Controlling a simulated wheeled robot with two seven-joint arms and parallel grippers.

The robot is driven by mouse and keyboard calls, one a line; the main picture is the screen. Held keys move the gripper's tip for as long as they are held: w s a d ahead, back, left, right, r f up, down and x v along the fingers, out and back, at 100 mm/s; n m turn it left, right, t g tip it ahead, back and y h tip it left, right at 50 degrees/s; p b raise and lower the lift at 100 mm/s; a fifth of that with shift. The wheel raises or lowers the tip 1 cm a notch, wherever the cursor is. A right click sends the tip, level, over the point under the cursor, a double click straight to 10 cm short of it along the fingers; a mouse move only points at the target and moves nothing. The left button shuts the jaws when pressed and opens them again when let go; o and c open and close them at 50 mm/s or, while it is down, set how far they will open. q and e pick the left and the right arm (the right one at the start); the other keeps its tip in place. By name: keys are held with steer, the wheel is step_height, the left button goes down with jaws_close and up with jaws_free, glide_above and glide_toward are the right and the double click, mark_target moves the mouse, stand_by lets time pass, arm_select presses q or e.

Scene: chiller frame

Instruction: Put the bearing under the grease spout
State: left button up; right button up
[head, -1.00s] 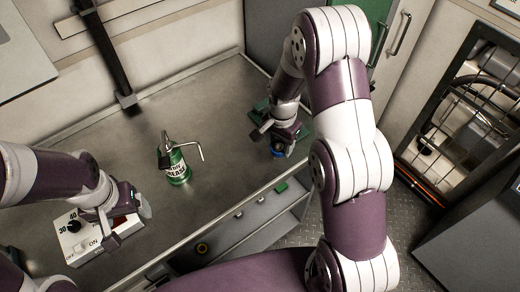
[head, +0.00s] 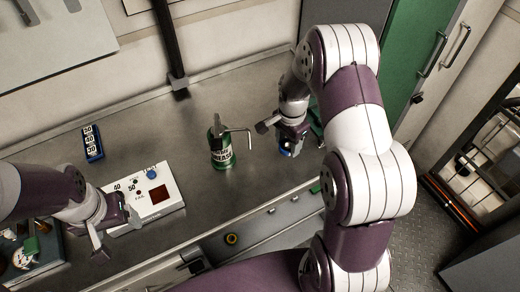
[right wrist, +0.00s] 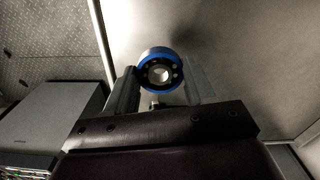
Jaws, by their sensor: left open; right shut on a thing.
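The bearing (right wrist: 160,69) is a ring with a blue outer rim, dark inside with a bright centre. My right gripper (right wrist: 160,85) is shut on it, one finger on each side. In the head view the blue bearing (head: 287,152) shows just under my right gripper (head: 291,140), above the worktop to the right of the grease can. The green grease can (head: 221,150) stands upright on the worktop, its bent spout (head: 240,131) pointing right, towards my right gripper but apart from it. My left gripper (head: 115,228) is open and empty near the white device at lower left.
A white device (head: 147,196) with a blue knob and dark red display sits at the front left. A blue block with number labels (head: 92,143) lies behind it. A container with assorted items (head: 30,250) is at the lower left. A black post (head: 169,50) stands at the back. The worktop around the can is clear.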

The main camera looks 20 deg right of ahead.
mark_target(267, 156)
steer(key=w+a, duration=0.1)
steer(key=w+f, duration=0.1)
steer(key=w+a+f+p, duration=0.1)
steer(key=shift+w+a+f, duration=0.25)
steer(key=shift+w+a, duration=0.05)
steer(key=shift+w+a+f, duration=0.25)
steer(key=shift+a+f, duration=0.05)
steer(key=shift+a, duration=0.2)
steer(key=shift+w+a+f, duration=0.25)
steer(key=shift+a+f, duration=0.05)
steer(key=shift+a, duration=0.15)
steer(key=f, duration=0.1)
steer(key=f+p, duration=0.1)
steer(key=f, duration=0.1)
steer(key=shift+d+f+p, duration=0.3)
steer(key=shift+f, duration=0.15)
steer(key=shift+a+f+b, duration=0.15)
steer(key=shift+a+b, duration=0.05)
steer(key=shift+b, duration=0.1)
steer(key=o, duration=1.1)
steer(key=shift+c, duration=0.2)
steer(key=shift+o, duration=0.3)
steer(key=shift+d, duration=0.15)
